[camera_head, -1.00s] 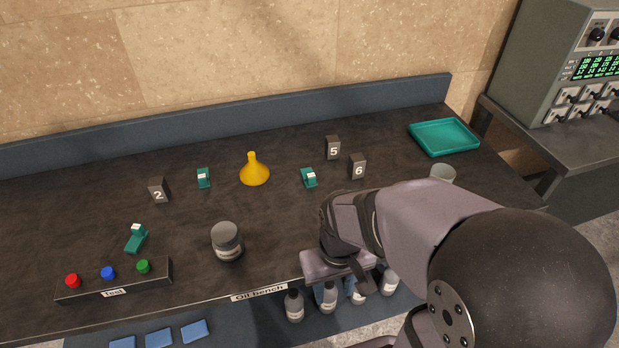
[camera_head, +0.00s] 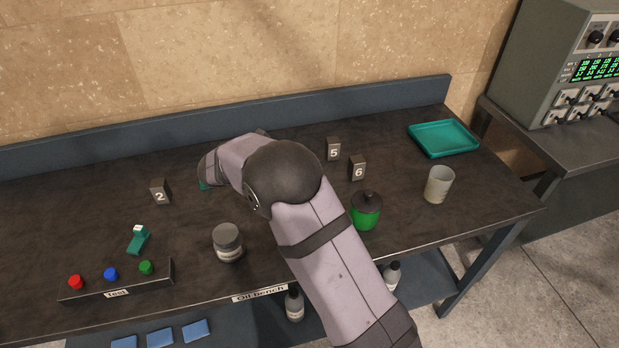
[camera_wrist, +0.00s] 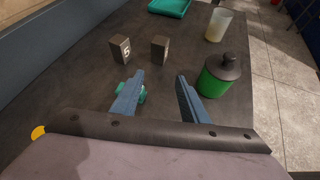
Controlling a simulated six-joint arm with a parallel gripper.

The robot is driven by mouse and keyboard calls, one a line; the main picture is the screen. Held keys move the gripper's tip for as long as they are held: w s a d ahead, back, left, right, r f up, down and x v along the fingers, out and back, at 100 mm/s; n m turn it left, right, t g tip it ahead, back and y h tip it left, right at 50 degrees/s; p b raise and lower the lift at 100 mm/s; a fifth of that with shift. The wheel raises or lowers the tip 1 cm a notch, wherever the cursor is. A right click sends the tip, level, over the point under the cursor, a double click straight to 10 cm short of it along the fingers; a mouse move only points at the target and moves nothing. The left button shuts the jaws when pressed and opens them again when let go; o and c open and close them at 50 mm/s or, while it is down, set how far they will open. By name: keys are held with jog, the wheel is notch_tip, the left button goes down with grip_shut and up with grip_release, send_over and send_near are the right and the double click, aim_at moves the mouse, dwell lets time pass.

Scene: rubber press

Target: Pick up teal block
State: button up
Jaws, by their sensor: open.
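My gripper (camera_wrist: 160,76) is open, its two blue-grey fingers pointing down toward the bench in the wrist view; the arm hides it in the head view.
Number blocks 5 (camera_wrist: 120,50) and 6 (camera_head: 357,169), a green canister (camera_wrist: 219,76), a translucent cup (camera_head: 438,185) and a teal tray (camera_head: 444,138) are to the right. A grey jar (camera_head: 228,243) stands near the front edge. A yellow funnel (camera_wrist: 38,132) shows at lower left.

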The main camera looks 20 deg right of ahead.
jog(key=w+a+r+n+t+h, duration=0.1)
jog(key=w+a+n+t, duration=0.1)
jog(key=w, duration=0.1)
jog(key=shift+g, duration=0.3)
jog(key=shift+w+f+p, duration=0.15)
jog(key=shift+f+p, duration=0.95)
jog(key=shift+f, duration=2.1)
jog(key=shift+p+x, duration=0.95)
jog(key=shift+x, duration=1.65)
jog(key=shift+a+f, duration=0.1)
jog(key=shift+f, duration=0.05)
jog(key=shift+c, duration=0.2)
grip_shut()
